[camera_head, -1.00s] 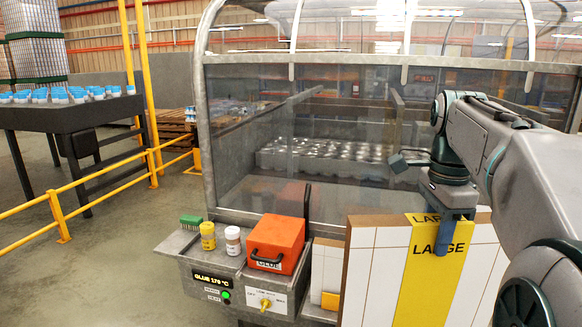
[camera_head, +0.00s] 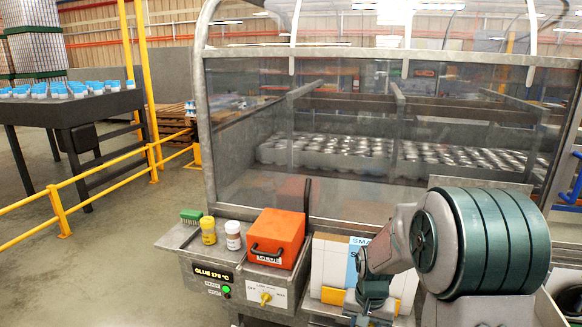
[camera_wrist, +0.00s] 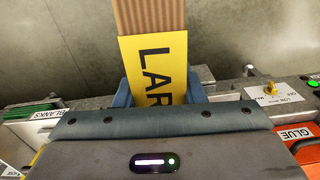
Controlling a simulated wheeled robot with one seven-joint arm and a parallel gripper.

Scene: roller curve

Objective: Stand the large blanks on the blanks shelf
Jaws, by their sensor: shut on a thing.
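My gripper (camera_wrist: 160,97) is shut on a large blank (camera_wrist: 153,52), a board with a yellow band lettered "LAR…" and a brown corrugated part beyond it. The blue-grey fingers sit on both sides of the yellow band. In the head view my gripper (camera_head: 372,296) is low at the front edge of the machine, and the arm hides most of what it holds.
A small blank (camera_head: 352,262) with a blue band stands behind my gripper. The orange glue box (camera_head: 278,238), yellow pot (camera_head: 208,230) and white pot (camera_head: 233,235) stand left of it, above a control panel (camera_head: 216,278).

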